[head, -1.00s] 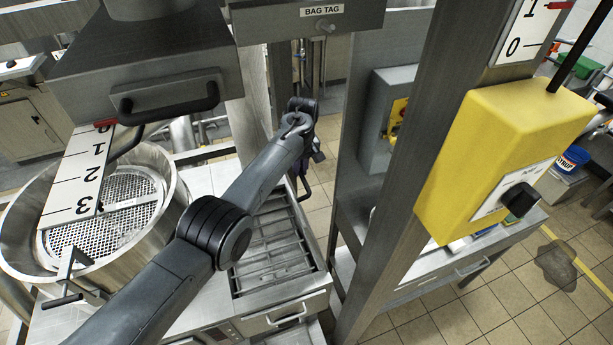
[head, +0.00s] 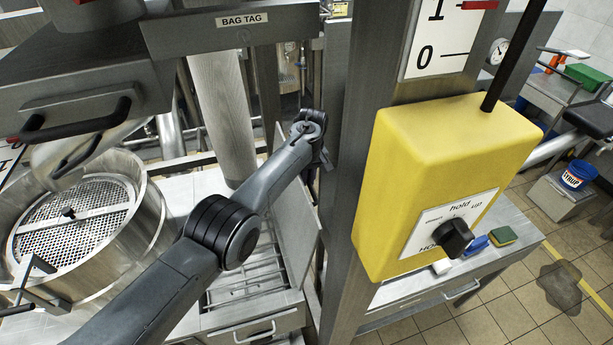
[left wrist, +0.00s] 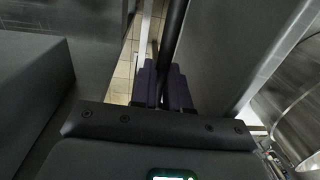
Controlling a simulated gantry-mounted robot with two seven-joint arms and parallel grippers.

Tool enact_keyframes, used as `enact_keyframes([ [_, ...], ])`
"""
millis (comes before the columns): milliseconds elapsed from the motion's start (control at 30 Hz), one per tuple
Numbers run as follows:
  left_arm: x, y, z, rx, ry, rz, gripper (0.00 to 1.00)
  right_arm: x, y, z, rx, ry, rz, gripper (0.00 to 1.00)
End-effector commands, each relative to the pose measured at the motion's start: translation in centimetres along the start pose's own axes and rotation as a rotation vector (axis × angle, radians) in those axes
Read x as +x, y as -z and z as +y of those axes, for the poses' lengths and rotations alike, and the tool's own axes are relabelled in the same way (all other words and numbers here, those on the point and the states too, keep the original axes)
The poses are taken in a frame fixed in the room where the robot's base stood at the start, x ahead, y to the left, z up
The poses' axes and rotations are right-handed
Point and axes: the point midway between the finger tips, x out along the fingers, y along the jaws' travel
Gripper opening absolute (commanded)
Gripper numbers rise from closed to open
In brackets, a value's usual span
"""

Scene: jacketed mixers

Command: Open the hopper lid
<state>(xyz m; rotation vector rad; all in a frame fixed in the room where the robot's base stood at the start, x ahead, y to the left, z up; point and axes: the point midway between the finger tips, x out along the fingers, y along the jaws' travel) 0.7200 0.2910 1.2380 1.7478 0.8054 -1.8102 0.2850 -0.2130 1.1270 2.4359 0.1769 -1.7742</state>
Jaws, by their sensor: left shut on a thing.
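In the head view my left arm reaches up across the middle to my left gripper (head: 318,155), seen small beside a grey upright panel (head: 301,225). The panel stands at the right side of a bin with a barred grate (head: 258,272) and looks like the hopper lid. In the left wrist view my left gripper (left wrist: 163,90) is shut on a dark bar (left wrist: 173,35), which looks like the lid's handle. A broad grey surface (left wrist: 222,45) lies close to its right. The exact join of bar and panel is hidden. My right gripper is not in view.
A grey post (head: 365,120) with a yellow control box (head: 440,165) stands right of my gripper. A round steel drum with a perforated screen (head: 85,225) is at left, under a grey hood with a black handle (head: 75,120). Open tiled floor (head: 490,320) lies at lower right.

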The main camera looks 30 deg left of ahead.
Motion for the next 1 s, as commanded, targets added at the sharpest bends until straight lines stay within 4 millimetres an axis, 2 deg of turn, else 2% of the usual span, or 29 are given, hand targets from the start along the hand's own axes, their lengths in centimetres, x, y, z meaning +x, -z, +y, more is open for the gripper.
enact_keyframes([
  [33, 1.0, -0.6, 0.7, 0.013, -0.005, 0.002, 0.0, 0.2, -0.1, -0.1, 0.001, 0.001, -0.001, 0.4],
  [233, 1.0, -0.6, 0.7, 0.014, -0.005, 0.002, 0.0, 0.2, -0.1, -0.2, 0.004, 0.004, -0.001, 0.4],
  [267, 1.0, -0.6, 0.7, 0.015, -0.005, 0.002, 0.19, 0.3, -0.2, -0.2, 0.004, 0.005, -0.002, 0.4],
  [400, 1.0, -0.6, 0.7, 0.015, -0.004, 0.002, 0.4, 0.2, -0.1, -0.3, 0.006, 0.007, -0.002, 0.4],
  [833, 0.7, -0.5, 0.6, 0.013, -0.003, 0.001, 0.4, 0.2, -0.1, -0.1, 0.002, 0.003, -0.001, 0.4],
  [1000, -0.6, -0.4, 0.6, 0.011, -0.005, 0.004, 0.4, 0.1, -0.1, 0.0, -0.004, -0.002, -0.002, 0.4],
])
